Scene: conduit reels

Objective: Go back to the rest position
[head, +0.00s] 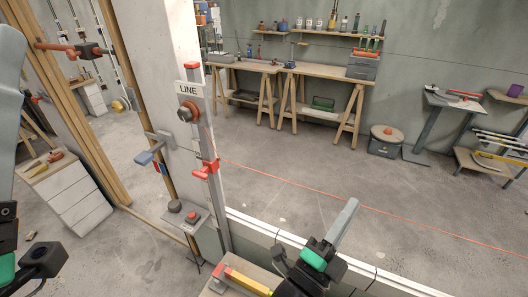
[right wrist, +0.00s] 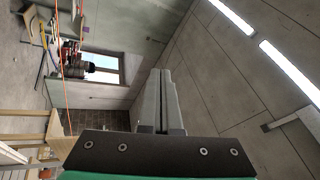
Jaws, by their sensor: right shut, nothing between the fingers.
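My right gripper (head: 350,205) is in the lower middle of the head view, with its grey fingers pointing up and to the right. In the right wrist view its two fingers (right wrist: 160,74) lie side by side, shut and empty. My left gripper (head: 9,40) shows only in part at the left edge of the head view, close to the camera. The picture edge cuts it off, so I cannot tell whether it is open or shut.
A pale post (head: 160,65) with a LINE sign (head: 188,89) and red-handled fittings (head: 206,169) stands left of my right gripper. A low ledge (head: 300,242) runs beside that gripper. Workbenches (head: 325,72) stand at the back. The floor (head: 300,165) between is largely clear.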

